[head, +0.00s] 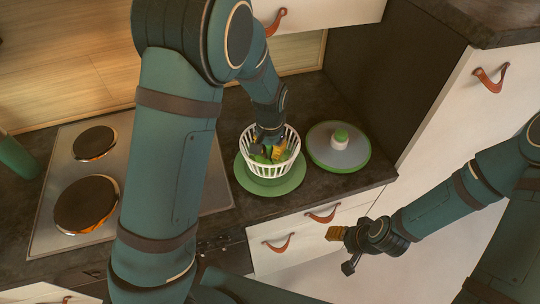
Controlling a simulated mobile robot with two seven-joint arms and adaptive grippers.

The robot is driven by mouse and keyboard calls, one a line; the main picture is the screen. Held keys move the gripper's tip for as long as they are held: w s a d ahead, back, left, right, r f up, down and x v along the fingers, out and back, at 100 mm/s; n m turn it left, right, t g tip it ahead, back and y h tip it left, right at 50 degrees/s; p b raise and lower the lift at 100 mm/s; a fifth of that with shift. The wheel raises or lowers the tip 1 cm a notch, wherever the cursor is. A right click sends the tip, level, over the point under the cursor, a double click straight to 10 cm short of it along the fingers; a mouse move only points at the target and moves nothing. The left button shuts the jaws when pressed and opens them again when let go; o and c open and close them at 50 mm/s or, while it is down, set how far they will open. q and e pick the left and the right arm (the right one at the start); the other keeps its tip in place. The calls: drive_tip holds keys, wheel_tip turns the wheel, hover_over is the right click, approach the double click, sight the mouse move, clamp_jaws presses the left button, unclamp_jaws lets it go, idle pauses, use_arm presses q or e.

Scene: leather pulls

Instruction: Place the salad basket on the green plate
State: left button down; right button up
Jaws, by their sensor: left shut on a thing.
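The white salad basket (283,168), a slatted bowl with green leaves inside, is over the green plate (258,187) on the dark counter. It looks upright, and the plate's rim shows to the left and in front of it. I cannot tell whether the basket touches the plate or hangs just above it. My left gripper (268,147) reaches down into the basket from above and is shut on it; its fingertips are partly hidden among leaves and slats.
A round grey lid with a green rim and knob (338,157) lies right of the plate. A hob (120,165) with two burners is on the left. A dark side panel and white cabinet (450,115) bound the right. Drawers with leather pulls (278,244) are below.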

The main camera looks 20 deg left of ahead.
use_arm(q)
drive_tip(key=shift+f, duration=1.35)
drive_tip(key=shift+f, duration=0.1)
drive_tip(key=c, duration=0.9)
unclamp_jaws()
wheel_tip(320, 180, up, 12)
drive_tip(key=shift+r+p, duration=0.15)
drive_tip(key=shift+p, duration=0.4)
drive_tip(key=shift+s, duration=0.1)
